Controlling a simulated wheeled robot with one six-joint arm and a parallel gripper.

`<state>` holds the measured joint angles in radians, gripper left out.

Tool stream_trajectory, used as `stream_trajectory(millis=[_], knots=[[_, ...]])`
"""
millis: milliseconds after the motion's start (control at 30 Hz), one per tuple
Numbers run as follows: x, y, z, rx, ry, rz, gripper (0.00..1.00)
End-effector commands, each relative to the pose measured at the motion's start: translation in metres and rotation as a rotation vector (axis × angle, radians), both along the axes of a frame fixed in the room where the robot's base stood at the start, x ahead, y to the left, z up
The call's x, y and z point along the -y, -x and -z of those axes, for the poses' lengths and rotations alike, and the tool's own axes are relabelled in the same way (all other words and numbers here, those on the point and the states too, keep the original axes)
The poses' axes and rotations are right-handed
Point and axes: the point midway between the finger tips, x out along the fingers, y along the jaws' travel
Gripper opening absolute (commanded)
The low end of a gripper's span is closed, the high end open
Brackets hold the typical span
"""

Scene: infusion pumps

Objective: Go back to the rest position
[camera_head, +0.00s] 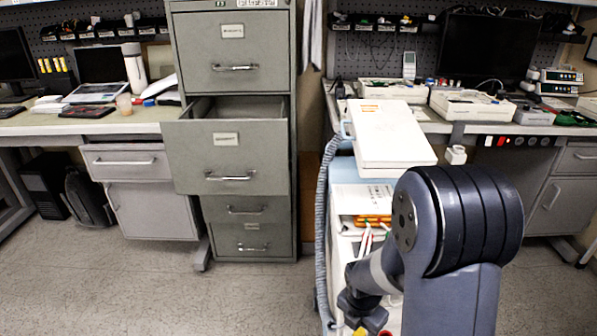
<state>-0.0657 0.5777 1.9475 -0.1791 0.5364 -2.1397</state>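My arm (445,235) rises in the right foreground, with its large dark joint in front of the cart and the right bench. It bends down to the left, and its wrist end (362,308) reaches the bottom edge of the picture. My gripper's fingers do not show, so I cannot see whether they hold anything. A small yellow and red detail shows beside the wrist at the bottom edge.
A grey filing cabinet (231,210) has its second drawer (226,157) pulled out. A cart with a white device (388,135) on top stands behind my arm. Benches (140,116) line both sides. The floor (230,300) at the left front is clear.

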Motion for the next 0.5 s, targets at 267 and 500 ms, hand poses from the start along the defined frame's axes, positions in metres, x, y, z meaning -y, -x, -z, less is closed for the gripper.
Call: stream_trajectory(millis=[267, 500], knots=[[0.005, -0.004, 0.032, -0.004, 0.000, 0.000, 0.52], [0.005, -0.004, -0.008, -0.006, 0.000, -0.001, 0.52]])
